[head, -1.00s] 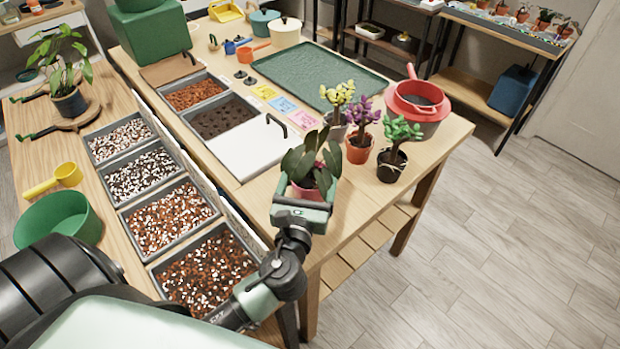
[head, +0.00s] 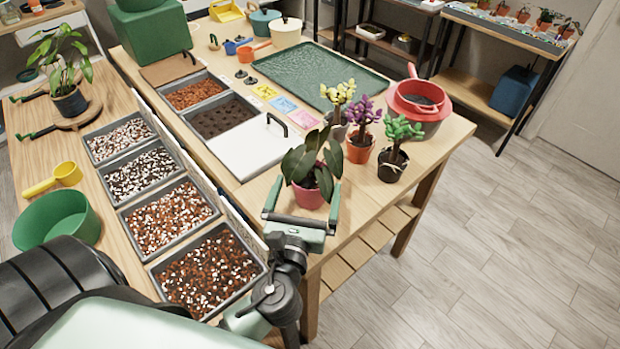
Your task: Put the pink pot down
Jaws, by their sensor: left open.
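The pink pot (head: 308,196) holds a plant with broad dark green leaves (head: 312,160). It stands upright on the near end of the wooden table (head: 350,225), close to the front edge. My left gripper (head: 303,200) is open, with one finger on each side of the pot and its palm on the near side. The fingers look apart from the pot, though the far side of the pot is hidden. My right gripper is not in view.
Small potted plants in an orange-red pot (head: 360,151) and a dark pot (head: 391,168) stand to the right. A red bowl (head: 420,98) is behind them. A white lid (head: 255,148) lies to the left, near soil bins (head: 222,117). A green tray (head: 318,78) lies further back.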

